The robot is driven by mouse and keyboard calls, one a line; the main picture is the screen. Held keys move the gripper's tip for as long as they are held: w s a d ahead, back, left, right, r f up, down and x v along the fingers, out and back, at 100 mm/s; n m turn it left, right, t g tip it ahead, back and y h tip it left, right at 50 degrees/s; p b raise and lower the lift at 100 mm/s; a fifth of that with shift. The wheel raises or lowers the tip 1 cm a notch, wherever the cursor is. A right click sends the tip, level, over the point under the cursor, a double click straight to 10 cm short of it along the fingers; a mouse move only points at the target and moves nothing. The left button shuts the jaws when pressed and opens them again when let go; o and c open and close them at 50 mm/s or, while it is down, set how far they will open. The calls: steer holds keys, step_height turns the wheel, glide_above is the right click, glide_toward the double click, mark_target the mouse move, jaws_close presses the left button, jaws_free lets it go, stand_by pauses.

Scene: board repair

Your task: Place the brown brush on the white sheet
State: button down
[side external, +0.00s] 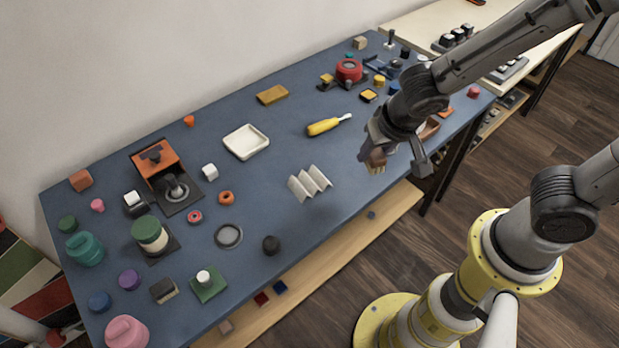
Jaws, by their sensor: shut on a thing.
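The brown brush (376,160) is at my gripper (384,147), with its pale bristles pointing down. My gripper is shut on it, over the right front part of the blue table. Part of the brush is hidden by the gripper, and I cannot tell its exact height above the table. The white sheet (310,183), folded in zigzag ridges, lies on the table to the left of the brush and a little nearer the front edge. The brush and the sheet are apart.
A yellow-handled screwdriver (323,127) lies behind the sheet. A white tray (246,141) is further left. A brown block-like thing (429,129) is right of my gripper. The blue table (338,220) is bare around the sheet's front right. Several small parts crowd the left end.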

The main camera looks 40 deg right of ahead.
steer(key=shift+a+r, duration=0.15)
steer(key=shift+a, duration=0.35)
steer(key=shift+w+a+n, duration=0.15)
steer(key=shift+n, duration=0.15)
steer(key=w+a+f, duration=0.3)
steer(key=w+f, duration=0.1)
steer(key=w, duration=0.5)
glide_above(307, 173)
steer(key=s, duration=0.2)
steer(key=f, duration=0.5)
steer(key=shift+w+a+f, duration=0.15)
steer(key=shift+a+f, duration=0.15)
steer(key=shift+f, duration=0.05)
steer(key=shift+w+f, duration=0.1)
steer(key=shift+f, duration=1.55)
steer(key=shift+f, duration=0.1)
steer(key=shift+c, duration=2.2)
jaws_free()
